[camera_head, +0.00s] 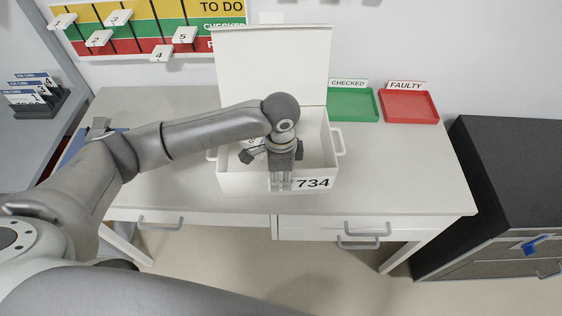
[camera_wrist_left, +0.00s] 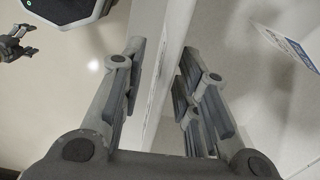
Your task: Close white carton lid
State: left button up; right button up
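The white carton (camera_head: 235,183) stands on the table, with "734" visible on its front wall. Its lid (camera_head: 272,70) is up, standing roughly upright at the back. My left gripper (camera_head: 280,185) points down at the front wall. In the left wrist view my left gripper (camera_wrist_left: 160,75) is open, its fingers on either side of a white wall edge (camera_wrist_left: 172,60), with a gap visible. A white labelled item (camera_head: 250,153) lies inside the carton, partly hidden by my arm. At the left wrist view's upper left, my right gripper (camera_wrist_left: 18,42) appears small, with fingers apart.
A green tray (camera_head: 352,119) marked CHECKED and a red tray (camera_head: 408,121) marked FAULTY stand at the back right. A card board (camera_head: 150,25) hangs behind. A dark cabinet (camera_head: 510,180) stands to the right. The table (camera_head: 400,180) is clear right of the carton.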

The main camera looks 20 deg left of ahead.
aim_at(281, 194)
pick_arm(q)
jog(key=shift+f, duration=2)
jog(key=shift+w, duration=0.1)
jog(key=shift+c, duration=0.2)
grip_shut()
pick_arm(e)
jog(key=shift+w+d+r, duration=0.1)
jog(key=shift+w+r, duration=0.1)
jog(key=shift+w, duration=0.85)
jog(key=shift+w, duration=0.15)
jog(key=shift+c, duration=0.4)
